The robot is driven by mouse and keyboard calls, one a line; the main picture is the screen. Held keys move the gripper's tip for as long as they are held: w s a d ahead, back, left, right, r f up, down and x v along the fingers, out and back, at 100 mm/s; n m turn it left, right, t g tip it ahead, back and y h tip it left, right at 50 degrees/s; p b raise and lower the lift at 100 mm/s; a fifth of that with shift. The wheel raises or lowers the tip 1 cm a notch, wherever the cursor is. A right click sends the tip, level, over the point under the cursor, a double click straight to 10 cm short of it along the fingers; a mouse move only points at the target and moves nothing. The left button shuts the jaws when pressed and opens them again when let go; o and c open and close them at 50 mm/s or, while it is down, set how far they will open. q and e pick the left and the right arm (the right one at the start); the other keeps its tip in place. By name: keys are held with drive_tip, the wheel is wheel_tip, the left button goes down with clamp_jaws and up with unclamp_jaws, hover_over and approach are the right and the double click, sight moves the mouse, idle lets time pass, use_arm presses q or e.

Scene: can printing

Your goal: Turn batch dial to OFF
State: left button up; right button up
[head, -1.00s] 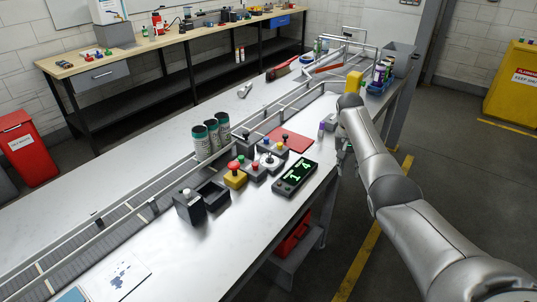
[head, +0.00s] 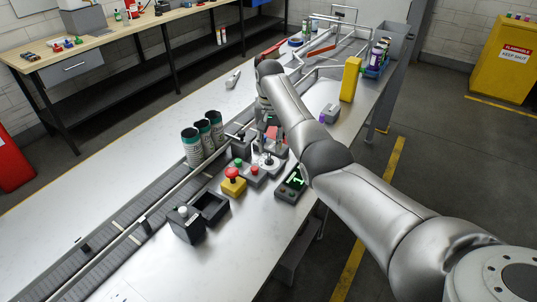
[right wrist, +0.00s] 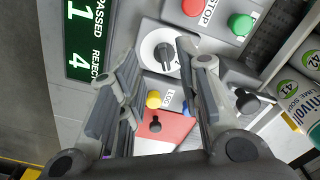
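The batch dial (right wrist: 158,48) is a white round face with a dark knob on a grey box, between and beyond my right fingertips in the right wrist view. In the head view the dial (head: 265,160) shows just below my right gripper (head: 270,138). In the right wrist view my right gripper (right wrist: 157,70) is open, with its two fingers apart and nothing between them. I cannot tell from these frames whether a finger touches the knob. Part of the dial's lettering is hidden by the right finger. My left gripper is not in view.
A counter display (right wrist: 85,40) stands beside the dial. The red STOP button (right wrist: 193,7) and green button (right wrist: 241,23) are close by. A yellow-based emergency button (head: 233,181) and several cans (head: 203,138) stand nearby. The white table is clear at the left.

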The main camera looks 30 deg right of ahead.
sight(269, 160)
wheel_tip(269, 160, down, 4)
drive_tip(key=shift+w+r, duration=0.1)
wheel_tip(269, 160, down, 3)
drive_tip(key=shift+w, duration=0.15)
drive_tip(key=shift+c, duration=1.9)
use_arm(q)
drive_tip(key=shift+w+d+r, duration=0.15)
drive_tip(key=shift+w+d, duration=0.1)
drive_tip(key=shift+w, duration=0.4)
use_arm(e)
clamp_jaws()
